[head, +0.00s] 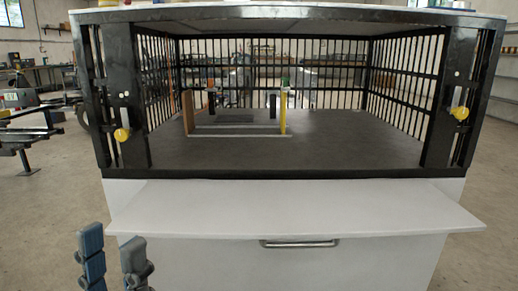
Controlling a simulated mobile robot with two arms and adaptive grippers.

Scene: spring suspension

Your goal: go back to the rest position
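My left gripper (115,252) shows at the bottom left, in front of the white cabinet. Its two blue-grey fingers point up and stand apart with a gap between them, and I see nothing held there. My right gripper is not in view. Inside the black barred cage (270,174) on the cabinet, a small fixture stands on the dark floor, with a brown upright (188,112) on its left and a yellow upright (283,113) on its right. A dark flat plate (236,118) lies between them. The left gripper is well outside the cage and touches nothing visible.
A white shelf (290,210) juts out from the cabinet front (380,262), above a metal handle (298,243). Yellow knobs sit on the left (122,135) and right (460,113) cage posts. The cage front is open. A dark workbench (28,130) stands far left.

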